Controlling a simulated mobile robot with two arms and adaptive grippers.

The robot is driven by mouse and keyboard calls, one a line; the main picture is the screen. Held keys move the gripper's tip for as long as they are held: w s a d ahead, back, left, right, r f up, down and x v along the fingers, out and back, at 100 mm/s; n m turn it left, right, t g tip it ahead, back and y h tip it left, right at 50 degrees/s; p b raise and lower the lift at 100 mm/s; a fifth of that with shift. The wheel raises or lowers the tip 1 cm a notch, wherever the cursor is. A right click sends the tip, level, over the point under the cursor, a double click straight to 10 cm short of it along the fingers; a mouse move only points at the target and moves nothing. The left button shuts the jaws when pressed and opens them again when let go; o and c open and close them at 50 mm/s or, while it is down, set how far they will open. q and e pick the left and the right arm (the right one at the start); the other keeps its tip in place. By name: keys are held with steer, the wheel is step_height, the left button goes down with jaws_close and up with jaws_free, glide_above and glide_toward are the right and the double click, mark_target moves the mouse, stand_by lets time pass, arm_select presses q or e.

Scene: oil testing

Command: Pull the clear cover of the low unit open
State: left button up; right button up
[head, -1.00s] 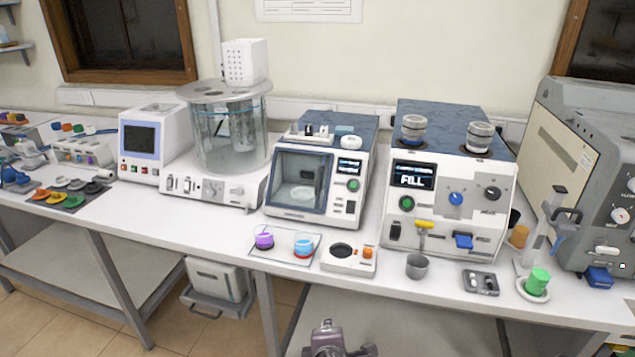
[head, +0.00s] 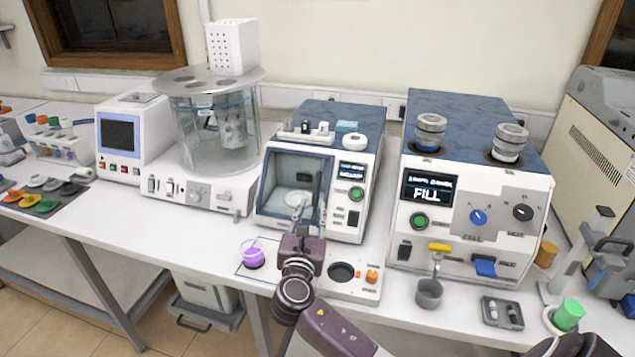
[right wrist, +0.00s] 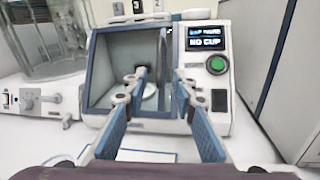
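The low unit (head: 370,150) is a white box with a dark blue top and a small screen, in the middle of the head view. Its clear cover (head: 275,190) has a blue-grey frame and looks shut, with a pale round dish behind it. My right gripper (head: 298,212) is in front of the cover, fingers pointing at it. In the right wrist view the fingers (right wrist: 160,82) are apart, one over the clear pane and one near the cover's right edge. A dark upright bar shows between them. I cannot tell whether they touch it. My left gripper is out of view.
A purple cup (head: 254,257) stands at front left of my right gripper, and a small white device (head: 358,287) at its right. A taller unit (head: 410,250) stands right of the low unit, a glass bath (head: 185,140) left of it. A grey cup (head: 429,293) is near the table's front edge.

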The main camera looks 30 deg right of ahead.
mark_target(315, 191)
steer(key=x, duration=0.2)
steer(key=r+p+x, duration=0.1)
steer(key=x, duration=0.1)
steer(key=shift+w+d, duration=0.15)
steer(key=shift+w, duration=0.15)
steer(key=shift+x, duration=1)
steer(key=shift+w+d+f, duration=0.15)
steer(key=shift+d, duration=0.05)
steer(key=c, duration=0.6)
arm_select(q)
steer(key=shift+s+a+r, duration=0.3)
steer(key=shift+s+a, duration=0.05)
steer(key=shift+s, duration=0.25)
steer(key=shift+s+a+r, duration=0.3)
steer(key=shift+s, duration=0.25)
arm_select(e)
jaws_close()
